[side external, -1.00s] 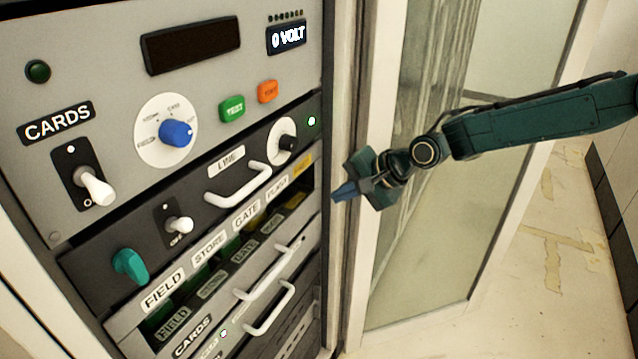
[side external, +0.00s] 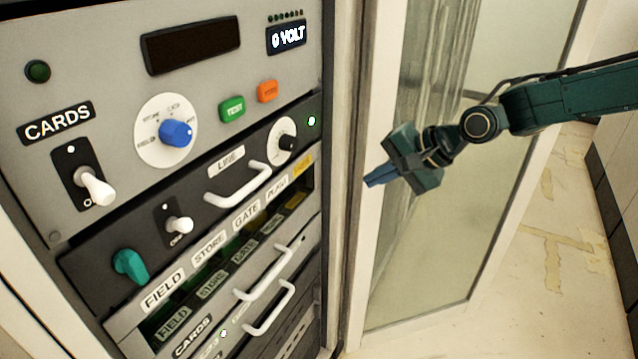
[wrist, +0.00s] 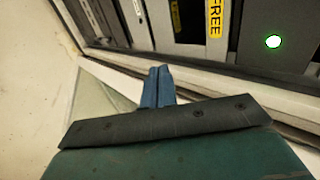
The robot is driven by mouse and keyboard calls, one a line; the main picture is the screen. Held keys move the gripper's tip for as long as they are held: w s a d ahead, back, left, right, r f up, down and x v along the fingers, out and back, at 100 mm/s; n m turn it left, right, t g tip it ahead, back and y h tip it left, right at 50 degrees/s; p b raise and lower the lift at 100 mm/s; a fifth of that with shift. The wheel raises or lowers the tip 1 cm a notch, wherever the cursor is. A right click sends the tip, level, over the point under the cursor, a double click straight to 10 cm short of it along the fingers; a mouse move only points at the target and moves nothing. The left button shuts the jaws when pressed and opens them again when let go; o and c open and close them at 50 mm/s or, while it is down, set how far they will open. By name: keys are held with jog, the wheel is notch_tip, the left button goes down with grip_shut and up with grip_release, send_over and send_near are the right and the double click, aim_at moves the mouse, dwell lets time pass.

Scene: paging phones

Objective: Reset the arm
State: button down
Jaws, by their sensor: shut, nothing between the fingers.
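My gripper (side external: 374,180) is shut and empty, its blue fingers pressed together. In the side external view it hangs in free air to the right of the rack's right edge, in front of the glass door, with its fingers pointing left toward the rack. In the wrist view the shut blue fingers (wrist: 158,86) show against the rack's frame, with a yellow FREE label (wrist: 215,18) and a lit lamp (wrist: 273,41) beyond them. The fingers appear to touch nothing.
The rack panel (side external: 90,140) carries a blue knob (side external: 176,133), a green TEST button (side external: 232,109), an orange button (side external: 267,91), a CARDS lever (side external: 96,187) and a teal knob (side external: 130,265). White handles (side external: 262,285) stick out. A glass door (side external: 440,230) stands right of the rack.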

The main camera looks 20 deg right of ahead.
jog(key=s+d+r+n+h, duration=0.25)
jog(key=s+d+r, duration=0.25)
jog(key=s+d, duration=0.25)
jog(key=s+d+r+n+h, duration=0.1)
jog(key=s+d+r+n, duration=0.2)
jog(key=s+d+r, duration=0.5)
jog(key=s+d+f+n+h, duration=0.1)
jog(key=s+d, duration=0.3)
jog(key=s, duration=0.6)
jog(key=s+d+f+n+g+h, duration=0.1)
jog(key=s+d+f+n+h, duration=0.1)
jog(key=s, duration=0.9)
jog(key=shift+s+d+f, duration=0.2)
jog(key=shift+d+f, duration=0.45)
jog(key=shift+d, duration=0.5)
